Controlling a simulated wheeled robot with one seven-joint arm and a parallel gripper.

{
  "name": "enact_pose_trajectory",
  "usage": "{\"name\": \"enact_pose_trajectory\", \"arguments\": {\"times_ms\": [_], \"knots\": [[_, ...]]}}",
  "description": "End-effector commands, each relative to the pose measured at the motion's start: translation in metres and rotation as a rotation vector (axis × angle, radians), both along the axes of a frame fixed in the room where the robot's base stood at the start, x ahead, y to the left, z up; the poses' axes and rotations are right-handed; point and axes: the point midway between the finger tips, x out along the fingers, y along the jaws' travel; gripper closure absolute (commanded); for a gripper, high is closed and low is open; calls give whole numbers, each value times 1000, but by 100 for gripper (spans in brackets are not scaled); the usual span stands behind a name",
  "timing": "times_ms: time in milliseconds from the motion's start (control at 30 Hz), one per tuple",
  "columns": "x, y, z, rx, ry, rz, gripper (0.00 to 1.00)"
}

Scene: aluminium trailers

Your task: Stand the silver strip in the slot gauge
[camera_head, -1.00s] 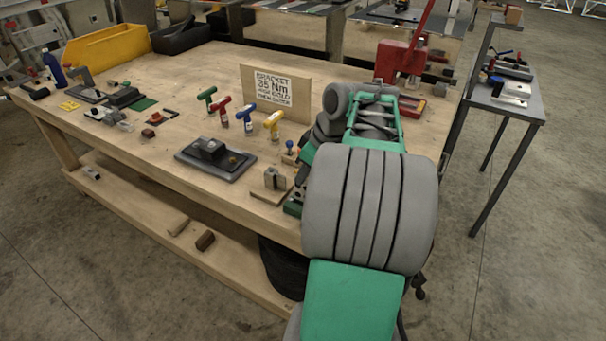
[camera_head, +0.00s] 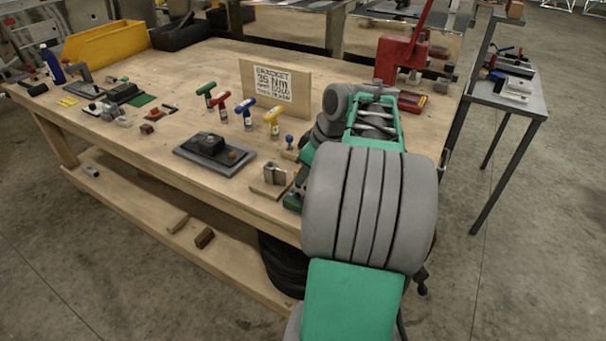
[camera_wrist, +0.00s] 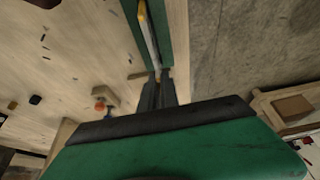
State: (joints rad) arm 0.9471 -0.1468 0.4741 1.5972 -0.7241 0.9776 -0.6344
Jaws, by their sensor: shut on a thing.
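A thin, pale silver strip (camera_wrist: 148,38) with a yellow far end shows in the wrist view, running lengthwise over a green surface. My gripper (camera_wrist: 158,78) is shut at the near end of this strip. The exact contact between the fingertips is small and dark. In the head view my arm hides the gripper and the strip. A small grey metal block with a gap in its top, on a wooden base (camera_head: 268,189), stands near the table's front edge, left of my arm. It looks like the slot gauge.
A dark plate with a block (camera_head: 214,155) lies left of the gauge. Several coloured T-handle tools (camera_head: 247,113) stand behind it, before a lettered sign board (camera_head: 275,85). A red press (camera_head: 402,55) stands at the back right. The wooden table (camera_head: 180,85) is clear toward the back middle.

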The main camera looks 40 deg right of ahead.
Motion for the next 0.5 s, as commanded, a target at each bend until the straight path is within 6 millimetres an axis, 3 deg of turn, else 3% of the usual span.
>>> {"name": "enact_pose_trajectory", "arguments": {"times_ms": [500], "knots": [[0, 0, -14, -1, 0, 0, 100]]}}
